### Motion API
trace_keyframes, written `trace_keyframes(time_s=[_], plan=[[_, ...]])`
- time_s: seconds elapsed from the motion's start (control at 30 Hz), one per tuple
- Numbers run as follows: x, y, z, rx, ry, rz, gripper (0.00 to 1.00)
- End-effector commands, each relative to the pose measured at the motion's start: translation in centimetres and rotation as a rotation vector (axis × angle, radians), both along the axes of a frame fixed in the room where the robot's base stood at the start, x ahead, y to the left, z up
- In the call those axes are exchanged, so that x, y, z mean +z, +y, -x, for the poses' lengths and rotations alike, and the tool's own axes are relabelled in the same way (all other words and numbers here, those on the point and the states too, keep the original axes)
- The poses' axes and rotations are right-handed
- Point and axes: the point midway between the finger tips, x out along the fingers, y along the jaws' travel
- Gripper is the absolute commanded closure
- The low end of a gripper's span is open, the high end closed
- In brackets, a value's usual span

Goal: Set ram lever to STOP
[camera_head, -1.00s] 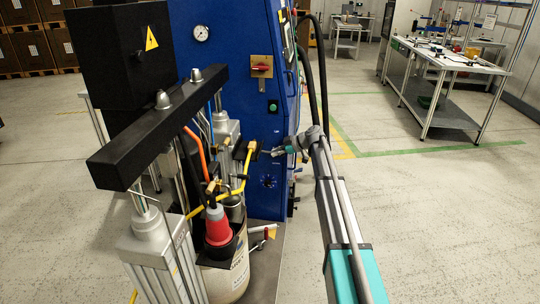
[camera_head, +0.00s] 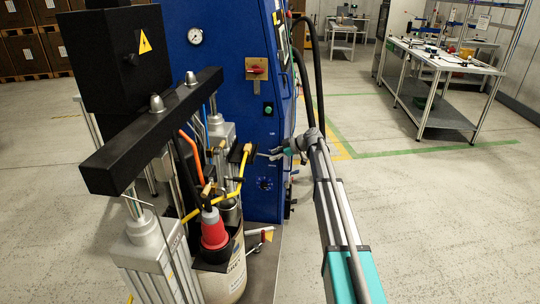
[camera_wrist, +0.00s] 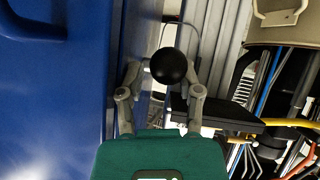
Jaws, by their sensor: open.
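A black ball knob (camera_wrist: 169,66) shows in the wrist view, between the fingers of my open gripper (camera_wrist: 163,72). The knob looks closer to the right finger, and I cannot tell whether they touch. The lever rod behind the knob is mostly hidden. In the head view my gripper (camera_head: 276,153) points left, in front of the blue cabinet (camera_head: 225,80) and just right of a dark block with a yellow hose (camera_head: 246,150). The knob is too small to make out there. No STOP marking is readable.
The pump frame's black crossbar (camera_head: 150,130) and posts stand at the left, above a drum (camera_head: 223,275) with a red cone-shaped part (camera_head: 213,230). A red rotary switch (camera_head: 256,70) sits on the cabinet. A workbench (camera_head: 440,62) stands far right; the floor between is clear.

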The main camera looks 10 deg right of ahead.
Motion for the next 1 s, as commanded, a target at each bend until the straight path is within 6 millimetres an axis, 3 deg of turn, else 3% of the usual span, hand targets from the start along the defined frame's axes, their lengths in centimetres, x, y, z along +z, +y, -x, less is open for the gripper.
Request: trace_keyframes(time_s=[1.0], plan=[[2.0, -4.0, 1.4, -0.002, -0.001, 0.000, 0.52]])
